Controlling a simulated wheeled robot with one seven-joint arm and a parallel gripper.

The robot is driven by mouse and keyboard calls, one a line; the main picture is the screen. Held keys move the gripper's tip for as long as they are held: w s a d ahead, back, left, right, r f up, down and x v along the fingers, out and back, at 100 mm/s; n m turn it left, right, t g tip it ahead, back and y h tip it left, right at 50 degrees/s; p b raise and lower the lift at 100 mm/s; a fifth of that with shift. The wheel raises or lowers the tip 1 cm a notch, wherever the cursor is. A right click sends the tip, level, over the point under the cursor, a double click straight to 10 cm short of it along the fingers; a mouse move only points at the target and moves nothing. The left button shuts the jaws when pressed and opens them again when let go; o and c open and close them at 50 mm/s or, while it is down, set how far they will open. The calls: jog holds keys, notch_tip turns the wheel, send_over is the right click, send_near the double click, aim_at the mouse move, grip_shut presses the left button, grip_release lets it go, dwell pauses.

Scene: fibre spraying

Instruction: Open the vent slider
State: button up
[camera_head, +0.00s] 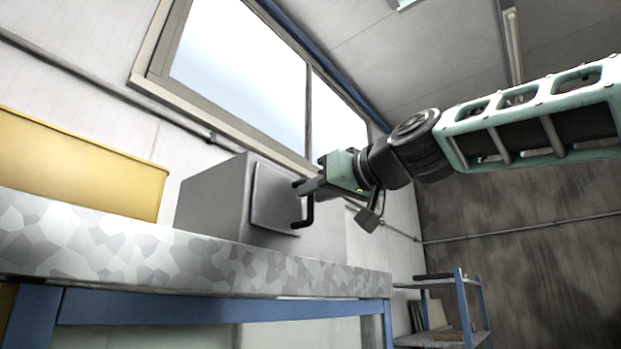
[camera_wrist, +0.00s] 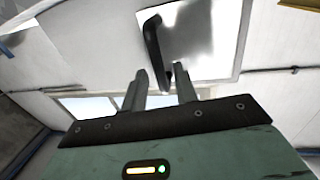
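A grey box (camera_head: 212,202) stands on the table and has a flat square panel (camera_head: 274,198) on its front, which looks like the vent slider. The panel (camera_wrist: 207,40) is shiny grey in the wrist view. A dark bent handle (camera_head: 308,213) sticks out from the panel; it also shows in the wrist view (camera_wrist: 152,42). My gripper (camera_head: 301,188) is at the handle in the head view. In the wrist view my gripper (camera_wrist: 162,74) has its two fingers apart, with the lower end of the handle appearing between them. I cannot tell whether either finger touches it.
The table (camera_head: 130,255) has a mottled grey edge and a blue frame. A yellow bin (camera_head: 80,165) stands left of the box. A window (camera_head: 240,65) is in the wall behind. A blue shelf (camera_head: 462,310) stands at the lower right.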

jog(key=shift+p+x, duration=0.45)
jog(key=shift+x, duration=0.65)
grip_shut()
jog(key=w+d+b, duration=0.1)
jog(key=w+d, duration=0.1)
jog(key=w, duration=0.1)
jog(key=w+d+b, duration=0.1)
jog(key=w+d, duration=0.1)
jog(key=w, duration=0.1)
jog(key=w+d+b, duration=0.1)
jog(key=w+d, duration=0.2)
jog(key=shift+w+d+b, duration=0.1)
jog(key=shift+b, duration=0.2)
grip_release()
